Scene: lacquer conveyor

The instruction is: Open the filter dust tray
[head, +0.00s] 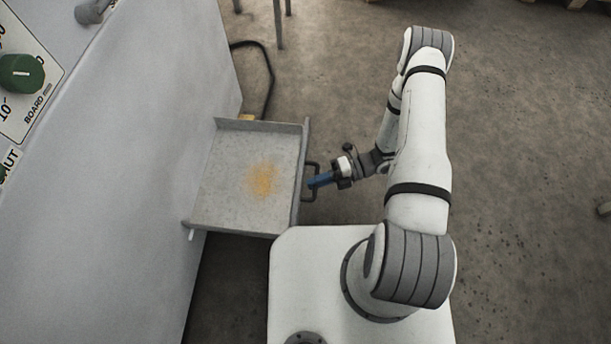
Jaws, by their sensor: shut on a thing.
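The filter dust tray (222,190) is a shallow grey metal tray that sticks out from the side of the large grey cabinet on the left. A patch of orange-brown dust (263,180) lies on its floor. Its dark handle (312,166) is on the tray's right-hand front wall. The fingertips are small in this view, and the tray's inner end is hidden by the cabinet.
The grey cabinet (150,150) fills the left, with a labelled panel (40,65) and a green knob (21,73) at its upper left. A black cable (268,75) lies on the floor above the tray. Concrete floor to the right is mostly clear.

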